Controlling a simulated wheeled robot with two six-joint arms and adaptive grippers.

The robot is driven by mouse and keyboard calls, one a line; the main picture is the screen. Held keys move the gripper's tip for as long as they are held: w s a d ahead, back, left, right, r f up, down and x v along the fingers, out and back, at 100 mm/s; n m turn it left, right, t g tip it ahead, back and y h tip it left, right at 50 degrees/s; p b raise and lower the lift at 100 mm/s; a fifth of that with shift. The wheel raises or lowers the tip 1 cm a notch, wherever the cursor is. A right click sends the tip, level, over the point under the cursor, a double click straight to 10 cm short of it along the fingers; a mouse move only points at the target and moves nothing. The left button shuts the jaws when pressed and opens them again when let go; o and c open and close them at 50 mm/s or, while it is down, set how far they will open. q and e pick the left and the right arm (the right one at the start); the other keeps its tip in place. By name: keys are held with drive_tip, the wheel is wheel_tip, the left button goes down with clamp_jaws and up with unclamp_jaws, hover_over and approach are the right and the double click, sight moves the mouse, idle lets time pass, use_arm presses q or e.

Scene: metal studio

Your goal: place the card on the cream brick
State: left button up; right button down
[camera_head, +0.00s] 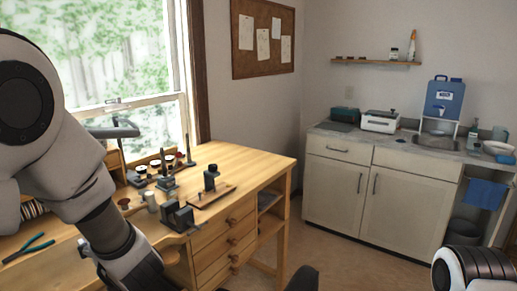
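I cannot make out a card or a cream brick in this view. My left arm comes in from the left across the wooden workbench (255,165), and it may hide part of the bench top. Its far end runs out of the bottom edge, so the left gripper is not seen. Only a rounded part of my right arm shows at the bottom right corner. The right gripper is not seen.
Dark metal tools stand on the bench, among them a block-like one (178,216) and a small one (210,178). Green-handled pliers (28,248) lie at left. A dark rounded shape (303,280) is at the bottom. Open floor lies before the cabinet (375,195).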

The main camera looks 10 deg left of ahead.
use_arm(q)
drive_tip(key=w+d+f+m+t+h, duration=0.3)
drive_tip(key=d+f+m+h, duration=0.1)
drive_tip(key=d+f, duration=0.25)
drive_tip(key=w+d+f+m+t+h, duration=0.3)
drive_tip(key=w+d+f+m+h, duration=0.1)
drive_tip(key=d+f, duration=0.25)
drive_tip(key=s+d+f+m+h, duration=0.1)
drive_tip(key=s+d+f+h, duration=0.1)
drive_tip(key=f, duration=0.4)
drive_tip(key=s+d+f+m+h, duration=0.2)
drive_tip(key=s+d+f, duration=0.2)
drive_tip(key=d+f, duration=0.1)
drive_tip(key=shift+f+t, duration=0.3)
drive_tip(key=shift+f, duration=0.2)
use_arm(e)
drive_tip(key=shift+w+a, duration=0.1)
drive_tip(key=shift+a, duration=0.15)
use_arm(q)
drive_tip(key=shift+s, duration=0.1)
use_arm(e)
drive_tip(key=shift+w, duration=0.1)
